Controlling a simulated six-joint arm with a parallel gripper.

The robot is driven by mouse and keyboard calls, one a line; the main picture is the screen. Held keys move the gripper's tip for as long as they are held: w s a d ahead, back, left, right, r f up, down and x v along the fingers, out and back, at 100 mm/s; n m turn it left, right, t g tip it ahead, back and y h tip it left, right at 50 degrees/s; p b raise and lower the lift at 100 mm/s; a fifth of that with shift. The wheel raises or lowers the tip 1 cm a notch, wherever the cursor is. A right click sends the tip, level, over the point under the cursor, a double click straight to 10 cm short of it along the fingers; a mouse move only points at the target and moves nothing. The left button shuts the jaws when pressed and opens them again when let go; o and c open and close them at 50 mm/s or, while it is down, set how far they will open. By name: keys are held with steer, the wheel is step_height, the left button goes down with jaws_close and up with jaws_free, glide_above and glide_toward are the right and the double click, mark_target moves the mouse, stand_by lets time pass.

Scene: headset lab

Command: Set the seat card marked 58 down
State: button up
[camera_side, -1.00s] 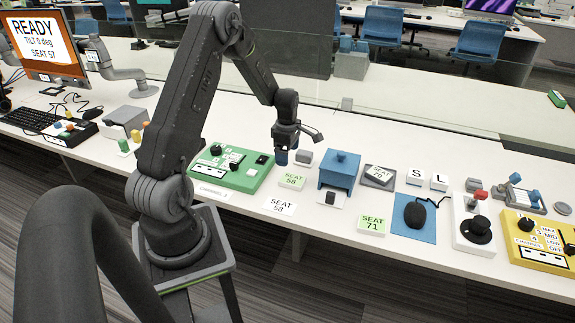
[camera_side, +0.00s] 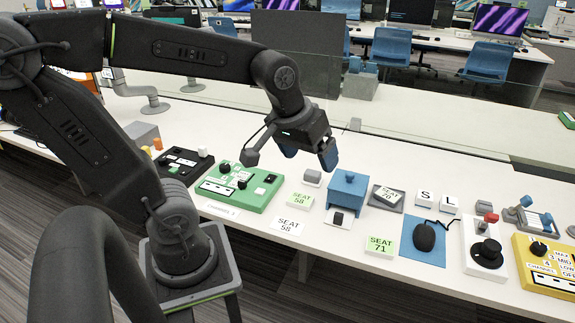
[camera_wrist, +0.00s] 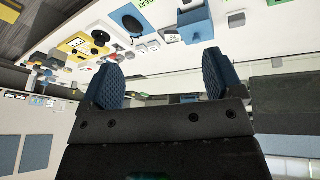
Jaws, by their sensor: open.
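The pale green card marked SEAT 58 (camera_side: 300,201) sits on the white table, right of the green control panel (camera_side: 240,187) and left of the blue box (camera_side: 347,189). A white label also reading SEAT 58 (camera_side: 289,226) lies just in front of it, apart from it. My gripper (camera_side: 310,157) is open and empty, raised above and behind the card, touching nothing. In the wrist view its blue fingers (camera_wrist: 160,80) stand wide apart with nothing between them. I cannot make out the 58 card in the wrist view.
A green SEAT 71 card (camera_side: 381,246) lies near the front edge. A grey stand holds a card marked 70 (camera_side: 389,195). The mouse (camera_side: 425,236) rests on a blue mat. A clear screen (camera_side: 400,95) runs behind the table. The table behind the blue box is mostly clear.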

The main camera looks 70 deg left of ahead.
steer(key=s+d+m+t, duration=0.1)
steer(key=s+d+m, duration=0.2)
steer(key=s+m, duration=0.2)
steer(key=shift+s+d+r+h, duration=0.3)
steer(key=shift+s+d+r, duration=0.1)
steer(key=shift+r, duration=0.05)
stand_by(0.8)
